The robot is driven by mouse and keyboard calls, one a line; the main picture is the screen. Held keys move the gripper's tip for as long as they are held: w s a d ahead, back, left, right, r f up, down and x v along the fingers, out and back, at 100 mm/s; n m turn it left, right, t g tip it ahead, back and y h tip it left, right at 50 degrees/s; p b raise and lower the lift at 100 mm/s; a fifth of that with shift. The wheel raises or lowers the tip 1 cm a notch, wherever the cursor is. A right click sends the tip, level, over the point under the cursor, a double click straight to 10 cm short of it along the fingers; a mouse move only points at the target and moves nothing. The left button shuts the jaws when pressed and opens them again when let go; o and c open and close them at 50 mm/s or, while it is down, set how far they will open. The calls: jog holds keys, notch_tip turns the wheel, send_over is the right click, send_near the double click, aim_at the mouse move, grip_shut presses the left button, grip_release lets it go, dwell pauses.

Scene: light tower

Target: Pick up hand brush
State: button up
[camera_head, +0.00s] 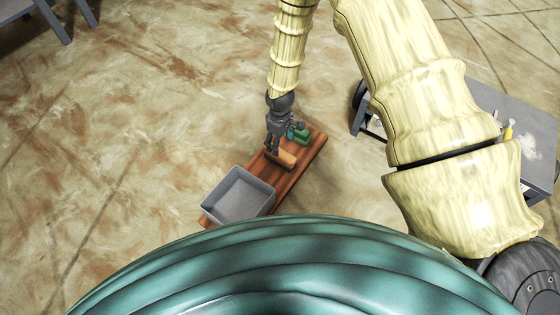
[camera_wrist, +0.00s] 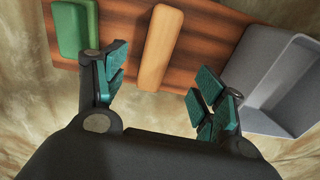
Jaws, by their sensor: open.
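The hand brush, a tan wooden bar (camera_head: 286,158), lies on a reddish-brown wooden board (camera_head: 312,152). In the wrist view the brush (camera_wrist: 161,45) runs upright in the picture, beyond the gap between my fingers. My gripper (camera_head: 271,148) points down at the board beside the brush in the head view. In the wrist view my gripper (camera_wrist: 162,80) is open and empty, with one finger pad on each side of the brush's line. I cannot tell how high the fingers are above it. The brush's underside is hidden.
A grey open bin (camera_head: 240,194) stands at the near end of the board, right of the brush in the wrist view (camera_wrist: 281,75). A green object (camera_head: 300,135) lies on the brush's other side. A grey table (camera_head: 535,165) stands at the right.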

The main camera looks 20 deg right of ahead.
aim_at(280, 152)
notch_tip(280, 152, down, 6)
jog(key=b, duration=0.2)
jog(key=shift+w+r+b, duration=0.15)
jog(key=shift+b, duration=0.15)
notch_tip(280, 152, down, 5)
jog(key=b, duration=0.4)
jog(key=shift+d, duration=0.15)
jog(key=c, duration=1.2)
jog(key=shift+w+r, duration=0.1)
notch_tip(280, 152, up, 10)
jog(key=p, duration=0.5)
jog(key=shift+p, duration=0.35)
